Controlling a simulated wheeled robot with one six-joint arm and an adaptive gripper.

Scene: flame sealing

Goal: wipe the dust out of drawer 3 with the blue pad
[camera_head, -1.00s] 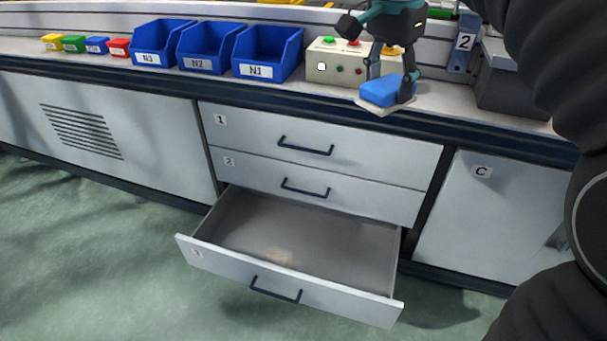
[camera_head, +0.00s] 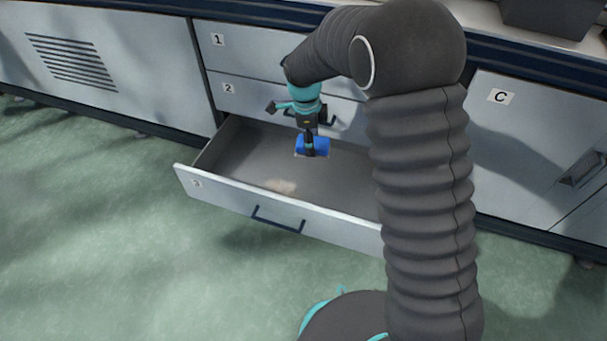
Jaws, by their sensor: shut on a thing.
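Drawer 3 (camera_head: 270,212) is pulled out, the lowest of the stack, with its front panel and dark handle toward me. A pale patch of dust (camera_head: 281,186) lies on its floor, left of the middle near the front. My gripper (camera_head: 310,150) is shut on the blue pad (camera_head: 321,147), pointing down. The pad is over the back part of the drawer opening, behind and to the right of the dust and apart from it. I cannot tell whether the pad touches the drawer floor. My arm hides the drawer's right end.
Closed drawers 1 (camera_head: 250,51) and 2 (camera_head: 250,96) are directly above, behind my gripper. Cabinet C (camera_head: 520,140) is closed at the right. A vented panel (camera_head: 90,65) is at the left. The green floor (camera_head: 110,240) in front is clear.

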